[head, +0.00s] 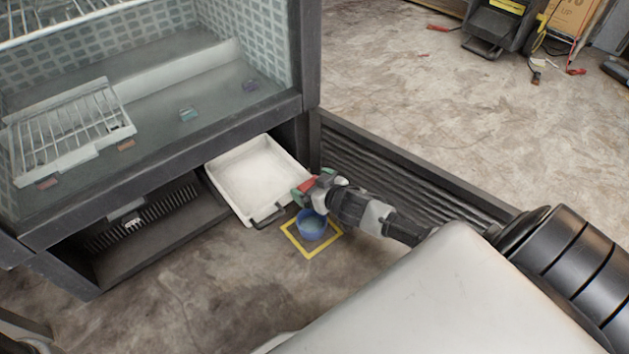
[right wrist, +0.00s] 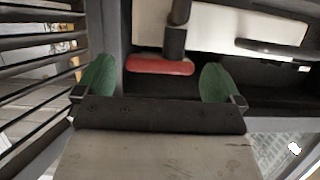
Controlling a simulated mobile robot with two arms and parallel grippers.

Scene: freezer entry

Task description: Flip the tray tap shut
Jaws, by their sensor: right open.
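The white tray (head: 257,177) is pulled out of the low opening under the freezer, with a dark handle at its front. At its right front corner my right gripper (head: 304,188) has its green fingertips around the tap's red lever (head: 309,184). In the right wrist view the gripper (right wrist: 156,80) is open. The red lever (right wrist: 162,65) lies crosswise just beyond and between its fingers, with no clear contact. The dark tap stem (right wrist: 175,42) runs from the lever toward the tray (right wrist: 215,25). The spout is hidden. My left gripper is not in view.
A blue bucket (head: 312,225) stands on the floor inside a yellow taped square (head: 310,256), just below my right gripper. The dark freezer door (head: 410,167) stands open at the right. A wire rack (head: 68,130) lies inside the freezer. The floor in front is clear.

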